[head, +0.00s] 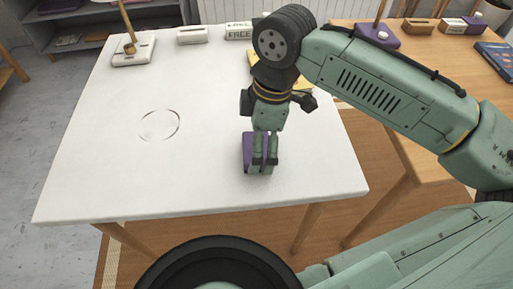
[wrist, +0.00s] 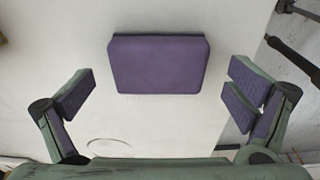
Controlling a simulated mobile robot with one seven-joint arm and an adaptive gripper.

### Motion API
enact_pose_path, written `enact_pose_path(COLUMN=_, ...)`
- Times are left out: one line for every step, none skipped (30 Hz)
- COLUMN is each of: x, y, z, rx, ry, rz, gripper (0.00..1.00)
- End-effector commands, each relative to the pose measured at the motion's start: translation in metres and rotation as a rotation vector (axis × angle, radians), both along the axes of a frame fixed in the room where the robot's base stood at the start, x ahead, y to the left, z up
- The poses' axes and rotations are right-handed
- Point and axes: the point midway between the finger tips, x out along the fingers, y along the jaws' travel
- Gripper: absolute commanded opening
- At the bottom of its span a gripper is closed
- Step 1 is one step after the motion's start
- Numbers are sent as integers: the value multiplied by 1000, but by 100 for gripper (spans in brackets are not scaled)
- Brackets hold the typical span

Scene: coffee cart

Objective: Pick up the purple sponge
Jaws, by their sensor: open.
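The purple sponge (head: 247,155) lies on the white table near its front edge, right of the middle. In the head view my gripper (head: 264,165) is over it and hides part of it. In the wrist view the whole sponge (wrist: 160,64) shows as a flat purple block on the white surface. The fingers do not appear to touch the sponge. I cannot tell the exact height above it.
The white table (head: 100,165) is mostly clear on the left, with a thin ring stain (head: 159,125). A white base with a brass stem (head: 134,51), a small white box (head: 192,35) and a lettered box (head: 239,31) stand at the back. A wooden table (head: 400,80) adjoins on the right.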

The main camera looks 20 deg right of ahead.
Motion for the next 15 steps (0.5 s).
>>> enact_pose_path(x=0, y=1, z=-7, rx=-1, ry=3, rz=0, gripper=98)
enact_pose_path(x=1, y=1, z=-10, rx=-2, ry=1, rz=0, gripper=98)
enact_pose_path(x=1, y=2, z=-14, rx=-2, ry=1, rz=0, gripper=98)
enact_pose_path(x=1, y=2, z=-16, rx=-2, ry=1, rz=0, gripper=98)
enact_pose_path(x=1, y=2, z=-17, rx=-1, ry=-1, rz=0, gripper=98)
enact_pose_path(x=2, y=3, z=-18, rx=0, ry=-1, rz=0, gripper=98)
enact_pose_path(x=2, y=3, z=-18, rx=0, ry=-1, rz=0, gripper=98)
enact_pose_path(x=2, y=3, z=-18, rx=0, ry=-1, rz=0, gripper=98)
enact_pose_path(x=2, y=2, z=-18, rx=0, ry=-1, rz=0, gripper=98)
enact_pose_path(x=2, y=3, z=-18, rx=0, ry=-1, rz=0, gripper=98)
enact_pose_path(x=2, y=3, z=-18, rx=0, ry=-1, rz=0, gripper=98)
enact_pose_path(x=2, y=3, z=-18, rx=0, ry=-1, rz=0, gripper=98)
enact_pose_path(x=2, y=3, z=-18, rx=0, ry=-1, rz=0, gripper=96)
enact_pose_path(x=2, y=3, z=-18, rx=0, ry=-1, rz=0, gripper=94)
enact_pose_path(x=2, y=3, z=-18, rx=0, ry=-1, rz=0, gripper=91)
